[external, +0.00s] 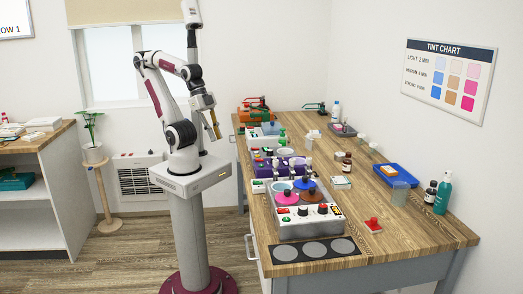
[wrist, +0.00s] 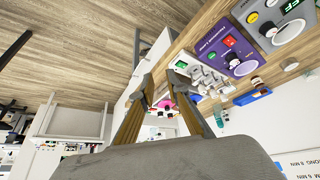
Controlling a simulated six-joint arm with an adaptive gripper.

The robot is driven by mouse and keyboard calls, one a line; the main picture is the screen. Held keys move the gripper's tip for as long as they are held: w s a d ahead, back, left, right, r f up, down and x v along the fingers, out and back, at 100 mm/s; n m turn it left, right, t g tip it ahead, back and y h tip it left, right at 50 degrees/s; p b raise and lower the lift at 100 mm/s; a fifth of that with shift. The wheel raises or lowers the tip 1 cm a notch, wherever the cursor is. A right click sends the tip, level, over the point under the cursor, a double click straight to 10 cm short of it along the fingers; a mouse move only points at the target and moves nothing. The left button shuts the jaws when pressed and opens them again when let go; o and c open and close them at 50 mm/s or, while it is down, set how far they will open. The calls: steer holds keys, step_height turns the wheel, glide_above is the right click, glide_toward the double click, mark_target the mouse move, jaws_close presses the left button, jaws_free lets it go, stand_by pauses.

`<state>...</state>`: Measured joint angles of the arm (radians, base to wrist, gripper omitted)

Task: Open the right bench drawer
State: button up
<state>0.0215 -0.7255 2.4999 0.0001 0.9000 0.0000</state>
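The wooden-topped bench (external: 395,215) runs along the right wall. On its left side, near the front corner, is a pale drawer front (external: 256,264) with a metal handle (external: 249,247); it looks closed, though it is seen edge-on. Another small handle (external: 232,139) shows at the bench's far left end. My gripper (external: 217,132) hangs beside the bench's far left part, above the top and apart from both handles. In the wrist view my gripper's fingers (wrist: 160,84) are spread with nothing held between them. I cannot clearly make out a drawer handle in the wrist view.
A control panel with knobs (external: 305,213) and colored discs stands near the bench's left edge, above the near drawer. Bottles (external: 442,195) and a blue tray (external: 396,176) stand along the right. Floor (external: 130,250) left of the bench is clear around my pedestal.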

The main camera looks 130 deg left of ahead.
steer(key=f, duration=0.2)
steer(key=m+g+y, duration=0.2)
steer(key=m+g, duration=0.2)
steer(key=m, duration=0.5)
glide_toward(247, 246)
steer(key=shift+s+a, duration=0.1)
steer(key=shift+a, duration=0.1)
steer(key=shift+f, duration=0.1)
steer(key=shift+x, duration=3.75)
steer(key=shift+d, duration=0.1)
jaws_close()
